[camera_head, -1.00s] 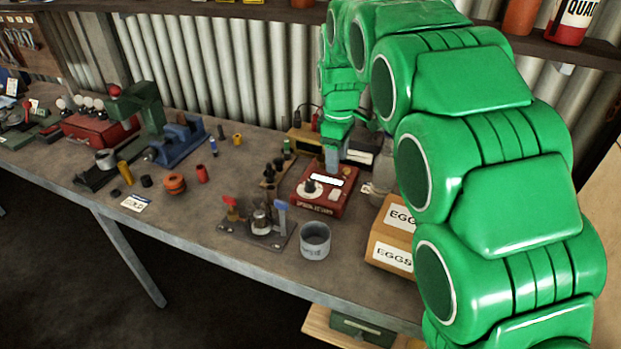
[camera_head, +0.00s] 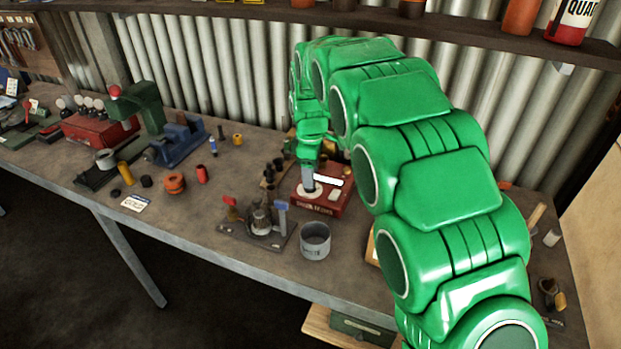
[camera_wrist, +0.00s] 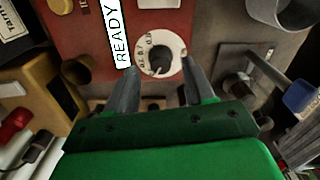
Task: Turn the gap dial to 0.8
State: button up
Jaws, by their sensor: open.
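The red box (camera_head: 330,203) stands on the bench in the head view and bears the gap dial. In the wrist view the dial (camera_wrist: 147,45) is a white disc with small printed numbers, such as 0.7 and 0.8, and a dark knob (camera_wrist: 160,64) at its middle. A white label reading READY (camera_wrist: 117,38) lies beside it. My gripper (camera_wrist: 160,68) is open and empty, pointing at the dial. In the picture its fingers lie either side of the knob, apart from it. Their depth against the knob is unclear.
A grey cup (camera_head: 315,242) and a metal fixture (camera_head: 262,222) with red and blue handles stand in front of the box. A yellow box (camera_wrist: 45,92) shows near my gripper in the wrist view. The bench front left of the fixture is fairly clear.

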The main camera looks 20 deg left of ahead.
jog(key=shift+f, duration=1.25)
jog(key=shift+c, duration=0.3)
grip_shut()
